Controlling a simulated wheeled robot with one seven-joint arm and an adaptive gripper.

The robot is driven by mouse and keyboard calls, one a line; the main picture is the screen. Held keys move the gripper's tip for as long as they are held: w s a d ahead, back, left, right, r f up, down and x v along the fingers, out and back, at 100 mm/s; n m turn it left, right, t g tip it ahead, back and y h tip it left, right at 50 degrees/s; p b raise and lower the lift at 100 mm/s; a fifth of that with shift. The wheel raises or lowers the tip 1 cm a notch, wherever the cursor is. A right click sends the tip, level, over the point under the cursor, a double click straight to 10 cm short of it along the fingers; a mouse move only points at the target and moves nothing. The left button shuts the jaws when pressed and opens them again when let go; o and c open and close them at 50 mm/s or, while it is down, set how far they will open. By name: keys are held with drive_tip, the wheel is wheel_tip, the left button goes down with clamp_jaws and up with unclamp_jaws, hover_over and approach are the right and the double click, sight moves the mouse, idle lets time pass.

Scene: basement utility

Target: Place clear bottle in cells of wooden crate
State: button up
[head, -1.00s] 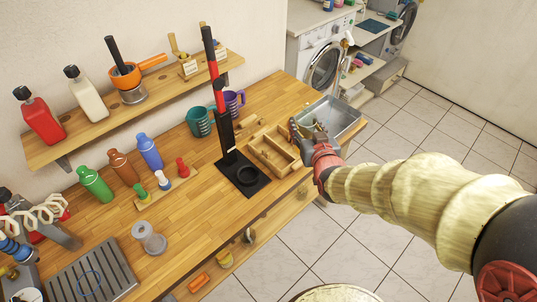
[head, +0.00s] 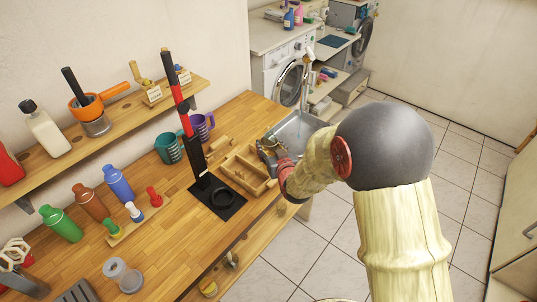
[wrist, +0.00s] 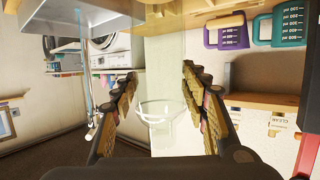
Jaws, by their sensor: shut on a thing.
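The wooden crate (head: 243,178), an open box with divided cells, stands on the wooden counter right of the black-and-red stand. My gripper (head: 268,150) is at the crate's far right side, by the sink; its fingertips are partly hidden. In the wrist view my gripper (wrist: 157,105) has its two fingers on either side of a clear bottle (wrist: 160,110), shut on it. The bottle is see-through, so its outline is faint. I cannot make out the bottle in the head view, nor tell whether it touches the crate.
The sink (head: 298,130) lies just beyond my gripper. The black-and-red stand (head: 185,115) rises left of the crate. Teal (head: 169,148) and purple (head: 202,125) mugs stand behind it.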

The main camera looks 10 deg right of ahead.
drive_tip(key=w+f, duration=0.2)
drive_tip(key=f, duration=0.1)
drive_tip(key=shift+w+d, duration=0.15)
drive_tip(key=shift+w, duration=0.2)
drive_tip(key=shift+f+b, duration=0.45)
drive_tip(key=shift+f, duration=1.1)
drive_tip(key=shift+f, duration=0.15)
drive_tip(key=o, duration=1.5)
